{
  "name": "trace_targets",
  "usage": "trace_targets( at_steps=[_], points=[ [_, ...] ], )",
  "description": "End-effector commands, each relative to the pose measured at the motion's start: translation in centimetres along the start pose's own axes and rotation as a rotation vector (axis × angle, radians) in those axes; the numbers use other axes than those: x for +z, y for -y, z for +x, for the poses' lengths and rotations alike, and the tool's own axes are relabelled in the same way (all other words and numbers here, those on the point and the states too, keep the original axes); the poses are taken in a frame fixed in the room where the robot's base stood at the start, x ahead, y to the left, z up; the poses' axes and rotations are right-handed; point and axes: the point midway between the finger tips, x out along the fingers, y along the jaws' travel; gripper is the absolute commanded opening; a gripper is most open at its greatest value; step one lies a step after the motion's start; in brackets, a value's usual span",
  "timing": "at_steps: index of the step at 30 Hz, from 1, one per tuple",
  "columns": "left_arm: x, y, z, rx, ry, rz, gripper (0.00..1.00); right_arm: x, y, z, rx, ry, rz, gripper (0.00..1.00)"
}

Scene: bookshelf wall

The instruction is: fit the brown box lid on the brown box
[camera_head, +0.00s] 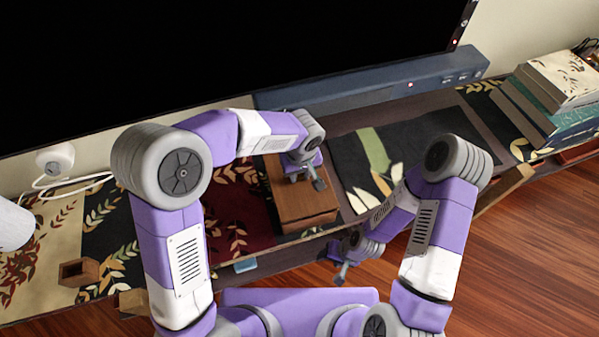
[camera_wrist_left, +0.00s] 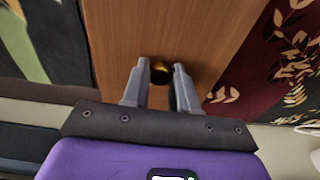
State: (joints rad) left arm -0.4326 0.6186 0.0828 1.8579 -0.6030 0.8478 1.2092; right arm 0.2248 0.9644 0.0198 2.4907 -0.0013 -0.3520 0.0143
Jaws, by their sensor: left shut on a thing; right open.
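The brown box (camera_head: 308,222) stands on the patterned shelf top near the middle of the head view. The flat brown box lid (camera_head: 287,197) covers its top there; I cannot tell whether it sits fully down. In the left wrist view the wood-grained lid (camera_wrist_left: 205,35) fills the middle, with a small dark knob (camera_wrist_left: 160,74) on it. My left gripper (camera_head: 318,180) is over the lid, its fingers (camera_wrist_left: 158,70) shut on the knob. My right gripper (camera_head: 342,270) is open and empty, low in front of the shelf edge, away from the box.
A blue-grey bar (camera_head: 375,85) lies behind the box below a large black screen (camera_head: 220,45). A stack of books (camera_head: 550,95) stands at the right. A small brown wooden holder (camera_head: 80,272) is at the left. The dark patterned cloth (camera_head: 400,150) right of the box is clear.

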Motion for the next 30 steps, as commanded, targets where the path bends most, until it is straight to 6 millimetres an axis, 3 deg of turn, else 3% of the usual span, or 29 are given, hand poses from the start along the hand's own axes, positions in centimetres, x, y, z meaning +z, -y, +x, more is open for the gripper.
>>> trace_targets(
  at_steps=[30],
  points=[
    [0.2,-0.1,1.7,0.001,-0.001,0.002,0.00,-0.1,-0.6,1.5,0.000,0.000,0.000,0.53]
  ],
)
